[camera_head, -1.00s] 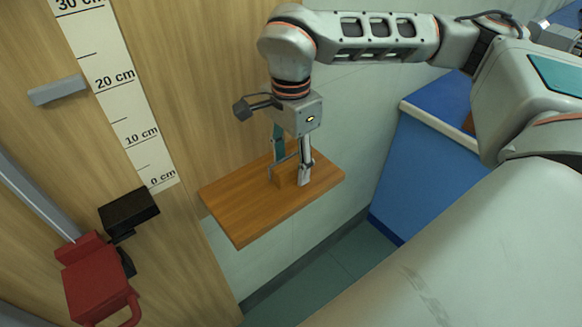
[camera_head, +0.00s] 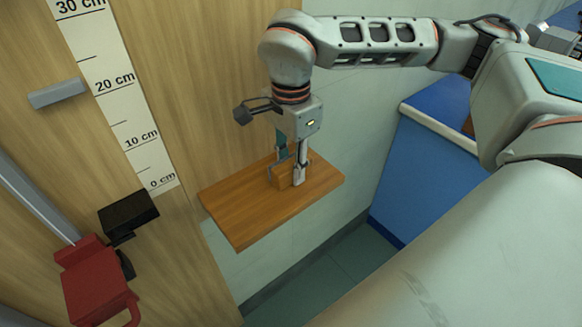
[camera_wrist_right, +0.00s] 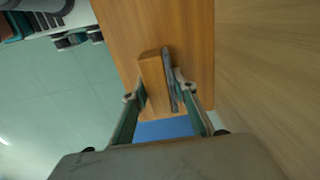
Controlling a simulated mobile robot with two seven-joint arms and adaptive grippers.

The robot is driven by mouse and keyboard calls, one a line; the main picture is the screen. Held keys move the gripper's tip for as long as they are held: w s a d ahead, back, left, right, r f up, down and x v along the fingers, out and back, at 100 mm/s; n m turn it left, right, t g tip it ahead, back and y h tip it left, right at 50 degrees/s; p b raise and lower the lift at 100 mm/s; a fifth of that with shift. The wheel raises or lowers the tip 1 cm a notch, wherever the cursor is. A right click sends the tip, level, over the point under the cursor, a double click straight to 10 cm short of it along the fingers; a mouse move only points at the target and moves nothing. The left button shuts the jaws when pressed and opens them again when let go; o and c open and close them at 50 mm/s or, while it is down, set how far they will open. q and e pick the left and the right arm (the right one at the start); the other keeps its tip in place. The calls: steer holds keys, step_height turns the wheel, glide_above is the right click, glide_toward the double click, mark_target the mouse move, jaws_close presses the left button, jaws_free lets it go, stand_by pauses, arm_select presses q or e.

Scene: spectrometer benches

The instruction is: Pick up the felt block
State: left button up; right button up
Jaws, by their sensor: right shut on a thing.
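The felt block (camera_head: 283,176) is a small orange-brown wooden block on the wooden shelf (camera_head: 240,226). In the right wrist view, the block (camera_wrist_right: 153,84) shows a grey felt-like strip (camera_wrist_right: 170,80) along one side. My right gripper (camera_head: 290,172) points down over the shelf, its fingers on either side of the block and shut on it. In the wrist view the gripper's fingers (camera_wrist_right: 156,92) flank the block. I cannot tell any gap between block and shelf. My left gripper is not in view.
A wooden panel with a centimetre scale (camera_head: 120,80) stands left of the shelf. A grey handle (camera_head: 57,93), a black box (camera_head: 129,210) and a red object (camera_head: 95,281) are on it. A blue bench (camera_head: 412,178) stands right, with floor between.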

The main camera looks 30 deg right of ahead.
mark_target(291, 162)
step_height(291, 162, up, 20)
steer(key=p, duration=0.1)
steer(key=shift+f, duration=0.25)
steer(key=shift+o, duration=1.1)
steer(key=shift+f, duration=0.1)
